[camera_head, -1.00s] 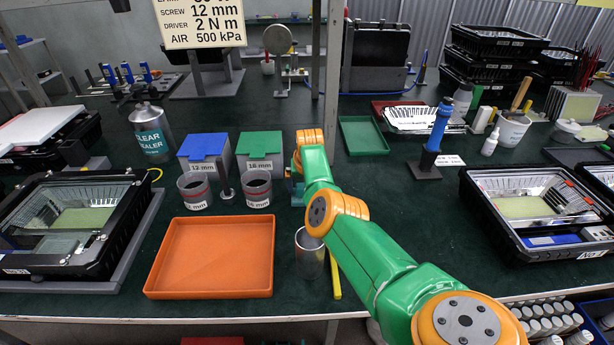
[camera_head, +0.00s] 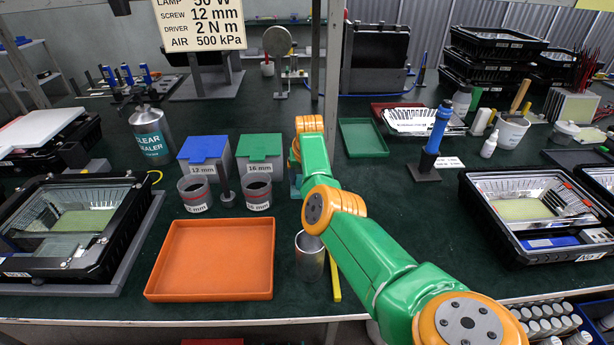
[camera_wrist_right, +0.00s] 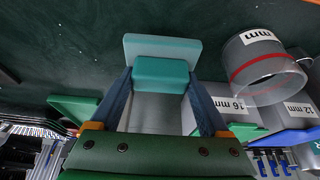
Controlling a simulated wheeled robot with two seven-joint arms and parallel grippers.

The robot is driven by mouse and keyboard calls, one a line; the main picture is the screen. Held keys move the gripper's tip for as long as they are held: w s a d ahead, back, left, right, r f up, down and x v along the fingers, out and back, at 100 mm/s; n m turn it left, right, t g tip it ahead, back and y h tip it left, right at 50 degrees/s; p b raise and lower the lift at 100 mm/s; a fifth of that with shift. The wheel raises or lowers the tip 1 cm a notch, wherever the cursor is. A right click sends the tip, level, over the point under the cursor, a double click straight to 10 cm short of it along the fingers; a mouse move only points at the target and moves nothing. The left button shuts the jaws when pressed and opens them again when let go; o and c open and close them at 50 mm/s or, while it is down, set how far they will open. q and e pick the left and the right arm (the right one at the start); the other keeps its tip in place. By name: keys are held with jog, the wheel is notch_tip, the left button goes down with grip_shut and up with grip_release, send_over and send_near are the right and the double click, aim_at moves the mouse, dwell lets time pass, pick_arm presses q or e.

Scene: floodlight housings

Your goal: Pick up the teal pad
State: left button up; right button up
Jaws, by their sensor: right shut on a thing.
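The teal pad (camera_wrist_right: 160,72) is a small block between the two dark blue fingers of my right gripper (camera_wrist_right: 161,82) in the right wrist view. The fingers are shut on its sides. A lighter teal face (camera_wrist_right: 162,46) shows just beyond it; I cannot tell whether it is part of the same pad. In the head view my right arm hides most of the gripper, and only a small teal-blue bit (camera_head: 296,186) shows beside the arm. My left gripper is not in view.
Left of the gripper stand a green-lidded 16 mm bin (camera_head: 260,152), a blue-lidded 12 mm bin (camera_head: 204,150) and two clear cups (camera_head: 257,192). An orange tray (camera_head: 212,260) and a metal cup (camera_head: 309,258) are nearer.

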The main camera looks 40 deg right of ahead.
notch_tip(320, 180, up, 24)
jog(key=p, duration=1)
jog(key=shift+r+p, duration=0.15)
jog(key=shift+p, duration=0.25)
jog(key=o, duration=0.5)
jog(key=c, duration=0.3)
jog(key=shift+a, duration=0.1)
